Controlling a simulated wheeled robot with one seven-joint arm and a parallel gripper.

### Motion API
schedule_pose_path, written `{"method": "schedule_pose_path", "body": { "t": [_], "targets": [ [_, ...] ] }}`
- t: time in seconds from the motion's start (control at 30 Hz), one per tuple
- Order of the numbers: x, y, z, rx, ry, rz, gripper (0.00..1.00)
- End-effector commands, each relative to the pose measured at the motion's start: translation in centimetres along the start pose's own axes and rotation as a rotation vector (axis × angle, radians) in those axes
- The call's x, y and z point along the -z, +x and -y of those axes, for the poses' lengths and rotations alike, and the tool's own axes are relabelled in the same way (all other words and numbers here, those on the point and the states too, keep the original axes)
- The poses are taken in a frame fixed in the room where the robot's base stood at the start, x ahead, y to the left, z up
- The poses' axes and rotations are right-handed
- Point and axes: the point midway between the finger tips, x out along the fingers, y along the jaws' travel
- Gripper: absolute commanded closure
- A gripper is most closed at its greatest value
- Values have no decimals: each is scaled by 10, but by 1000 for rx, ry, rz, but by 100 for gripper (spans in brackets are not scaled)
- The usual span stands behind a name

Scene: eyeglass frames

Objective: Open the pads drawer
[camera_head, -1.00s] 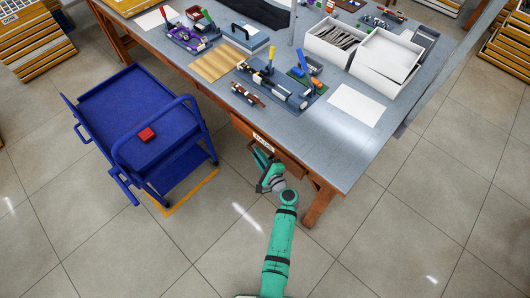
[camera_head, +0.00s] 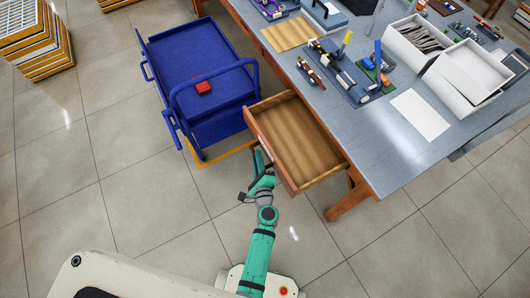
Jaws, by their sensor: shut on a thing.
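The wooden drawer (camera_head: 298,137) under the workbench is pulled well out, and its bare wooden inside shows. No label can be read on it from here.
A blue cart (camera_head: 205,75) with a red object (camera_head: 203,88) on top stands close to the drawer's left side. The grey workbench (camera_head: 375,125) carries tools, a white sheet (camera_head: 420,114) and white boxes (camera_head: 466,75). The tiled floor in front is clear.

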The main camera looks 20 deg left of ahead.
Motion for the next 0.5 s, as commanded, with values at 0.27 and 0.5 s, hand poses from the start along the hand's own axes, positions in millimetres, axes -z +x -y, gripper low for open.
{"method": "schedule_pose_path", "body": {
  "t": [0.27, 0.5],
  "targets": [
    [-8, -4, -6, 0, 0, -1, 100],
    [-8, -3, -7, -1, 0, 0, 100]
  ]
}}
